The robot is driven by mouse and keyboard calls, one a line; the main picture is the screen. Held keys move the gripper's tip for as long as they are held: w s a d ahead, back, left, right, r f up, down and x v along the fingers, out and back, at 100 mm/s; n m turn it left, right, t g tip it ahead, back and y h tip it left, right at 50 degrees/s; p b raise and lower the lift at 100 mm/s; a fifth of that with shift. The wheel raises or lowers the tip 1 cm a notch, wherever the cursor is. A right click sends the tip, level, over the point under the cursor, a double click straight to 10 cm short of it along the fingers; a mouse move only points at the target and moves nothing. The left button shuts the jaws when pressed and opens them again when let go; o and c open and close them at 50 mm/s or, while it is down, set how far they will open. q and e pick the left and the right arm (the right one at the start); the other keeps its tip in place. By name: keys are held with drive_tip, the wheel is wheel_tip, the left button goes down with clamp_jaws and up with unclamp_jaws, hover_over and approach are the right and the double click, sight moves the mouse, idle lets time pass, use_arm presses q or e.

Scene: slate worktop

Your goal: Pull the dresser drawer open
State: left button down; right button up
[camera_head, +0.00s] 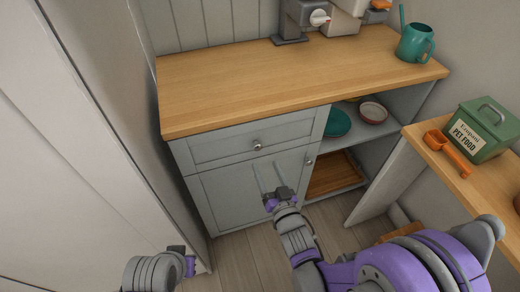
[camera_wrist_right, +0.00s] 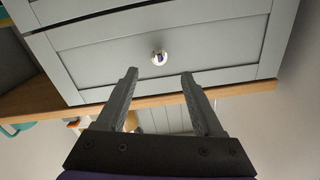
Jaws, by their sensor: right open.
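The grey-green dresser drawer (camera_head: 245,141) is shut beneath the wooden top, with a round metal knob (camera_head: 257,146) at its middle. My right gripper (camera_head: 267,165) is in front of the dresser, just below the knob in the head view, its fingers spread and empty. In the right wrist view the drawer front (camera_wrist_right: 210,50) fills the upper part. The knob (camera_wrist_right: 159,57) shows just beyond and between the open fingertips (camera_wrist_right: 160,73), apart from both. My left gripper (camera_head: 184,262) is low at the left, away from the dresser; its fingers are not clear.
A cupboard door (camera_head: 235,193) with its own knob (camera_head: 308,161) is below the drawer. Open shelves at its right hold bowls (camera_head: 373,112) and a wooden tray (camera_head: 335,173). A side table at right holds a green pet food tin (camera_head: 484,128) and orange scoop (camera_head: 449,151).

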sight(259, 149)
drive_tip(key=x, duration=0.7)
drive_tip(key=shift+w+f, duration=0.1)
drive_tip(key=shift+w, duration=0.25)
clamp_jaws()
idle(1.0)
